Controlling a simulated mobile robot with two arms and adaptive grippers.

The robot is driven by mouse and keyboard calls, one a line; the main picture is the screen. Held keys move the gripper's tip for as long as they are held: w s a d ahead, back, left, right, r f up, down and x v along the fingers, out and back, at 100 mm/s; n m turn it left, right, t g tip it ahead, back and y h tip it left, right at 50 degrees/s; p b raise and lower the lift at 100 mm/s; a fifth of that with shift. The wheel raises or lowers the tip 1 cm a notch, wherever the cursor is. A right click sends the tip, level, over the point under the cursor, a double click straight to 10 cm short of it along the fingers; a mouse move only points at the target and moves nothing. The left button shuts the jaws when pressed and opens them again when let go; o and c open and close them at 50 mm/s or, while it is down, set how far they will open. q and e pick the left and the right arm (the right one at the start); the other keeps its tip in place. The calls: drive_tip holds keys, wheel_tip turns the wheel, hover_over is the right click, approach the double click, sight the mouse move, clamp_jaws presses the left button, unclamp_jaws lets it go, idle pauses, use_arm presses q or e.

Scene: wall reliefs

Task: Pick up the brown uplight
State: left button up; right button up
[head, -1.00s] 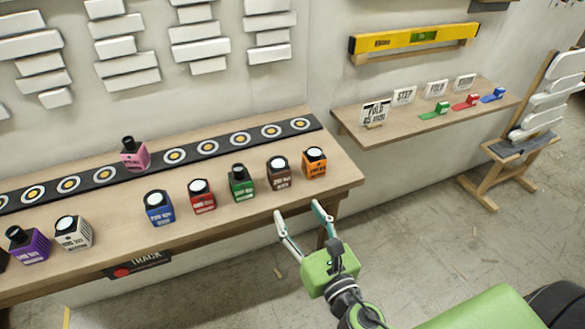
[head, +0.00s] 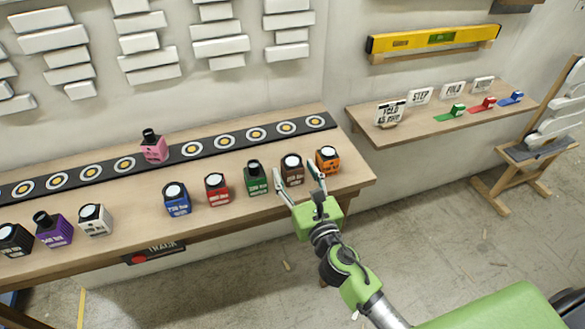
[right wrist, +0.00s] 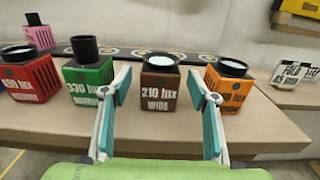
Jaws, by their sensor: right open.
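The brown uplight (head: 292,167) is a small cube with a pale round lens, standing upright near the front edge of the wooden table. In the right wrist view the brown uplight (right wrist: 159,85) reads "210 lux WIDE" and sits centred beyond my fingers. My right gripper (head: 297,177) is open and empty, its fingers pointing at the brown uplight. In the right wrist view the two teal pads of the right gripper (right wrist: 163,105) stand apart, one on each side of the brown uplight, with gaps between. My left gripper is not in view.
A green uplight (right wrist: 88,82) stands close left of the brown one and an orange uplight (right wrist: 229,86) close right. Red (head: 216,188) and blue (head: 176,199) uplights stand further left. A pink uplight (head: 153,146) is on the dark track (head: 195,149) behind.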

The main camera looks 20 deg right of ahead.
drive_tip(key=shift+w, duration=1.25)
drive_tip(key=c, duration=1.3)
